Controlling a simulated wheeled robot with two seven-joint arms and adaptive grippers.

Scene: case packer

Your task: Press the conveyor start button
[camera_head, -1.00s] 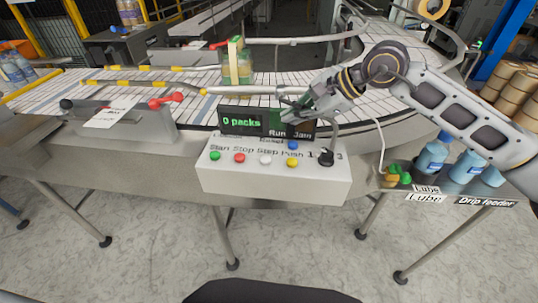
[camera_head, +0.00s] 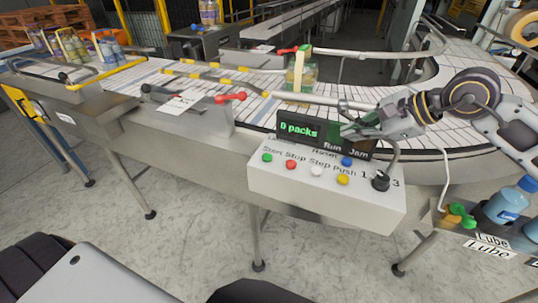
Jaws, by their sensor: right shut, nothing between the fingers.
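The control box (camera_head: 320,197) is a white slanted panel on the front of the conveyor, with a display reading "0 packs" behind it. The green start button (camera_head: 267,157) is at its left end, under the word "Start". Red, white, yellow and blue buttons and a black knob (camera_head: 380,181) sit to its right. My right gripper (camera_head: 352,131) is shut and empty, in front of the display's right part, above the box and well right of the green button. It appears apart from the buttons. My left gripper is not in view.
The white slatted conveyor (camera_head: 245,82) runs behind the box, with guide rails and a pack (camera_head: 300,77) on it. A red-handled lever (camera_head: 230,97) stands left of the box. Blue lube bottles (camera_head: 510,200) stand at the right. Floor is clear below.

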